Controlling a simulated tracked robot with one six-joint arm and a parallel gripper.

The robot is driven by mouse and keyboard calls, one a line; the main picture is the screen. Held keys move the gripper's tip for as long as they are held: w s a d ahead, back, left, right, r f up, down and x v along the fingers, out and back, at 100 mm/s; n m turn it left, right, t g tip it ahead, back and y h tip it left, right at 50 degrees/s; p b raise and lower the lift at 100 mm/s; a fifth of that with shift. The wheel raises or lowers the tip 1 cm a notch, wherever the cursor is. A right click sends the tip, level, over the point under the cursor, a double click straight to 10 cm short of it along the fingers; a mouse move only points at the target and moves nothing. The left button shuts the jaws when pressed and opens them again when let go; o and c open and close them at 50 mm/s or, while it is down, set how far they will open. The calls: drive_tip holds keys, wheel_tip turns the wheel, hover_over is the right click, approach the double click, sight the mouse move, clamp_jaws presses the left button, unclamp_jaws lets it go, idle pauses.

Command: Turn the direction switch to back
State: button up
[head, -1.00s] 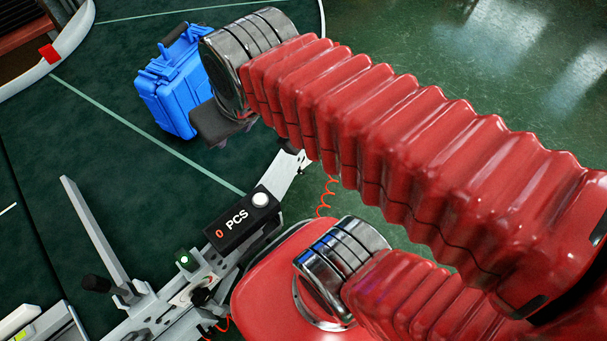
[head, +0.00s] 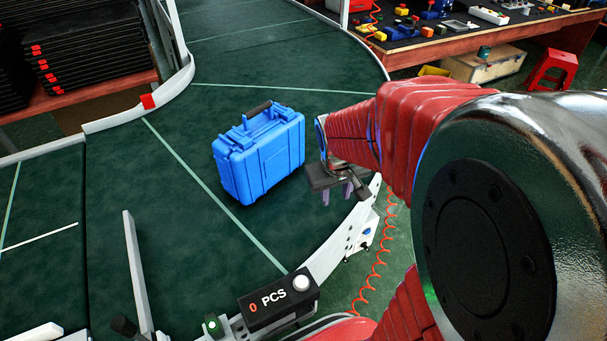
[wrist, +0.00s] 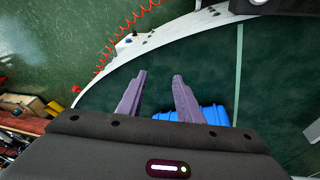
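My gripper (head: 337,193) is over the outer edge of the green conveyor, right of the blue case, pointing down. In the wrist view its two purple fingers (wrist: 160,76) are apart with nothing between them. A small white-and-blue control (head: 367,232) sits on the outer side of the conveyor's curved rail, below and to the right of my gripper. A small fitting on the rail also shows in the wrist view (wrist: 134,34). Both are too small to tell whether this is the direction switch or how it is set.
The blue case (head: 258,155) stands on the conveyor (head: 195,215); its top shows below my fingers in the wrist view (wrist: 205,115). A counter box reading 0 PCS (head: 278,300) and a green-lit button (head: 212,325) are at the near rail. A coiled orange cable (head: 378,270) hangs outside.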

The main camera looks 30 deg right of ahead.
drive_tip(key=w+d+f+n, duration=0.1)
drive_tip(key=d+f, duration=1)
drive_tip(key=f, duration=0.3)
drive_tip(key=w+d+f+n, duration=0.1)
drive_tip(key=d+f, duration=0.9)
drive_tip(key=f, duration=0.4)
drive_tip(key=n+t, duration=0.4)
drive_tip(key=t, duration=0.7)
approach(346, 262)
drive_tip(key=v, duration=0.4)
drive_tip(key=shift+s+a+r, duration=0.15)
drive_tip(key=shift+s+a, duration=0.1)
drive_tip(key=shift+s, duration=0.05)
drive_tip(key=shift+w, duration=0.15)
drive_tip(key=shift+x, duration=6.75)
drive_tip(key=shift+d, duration=0.2)
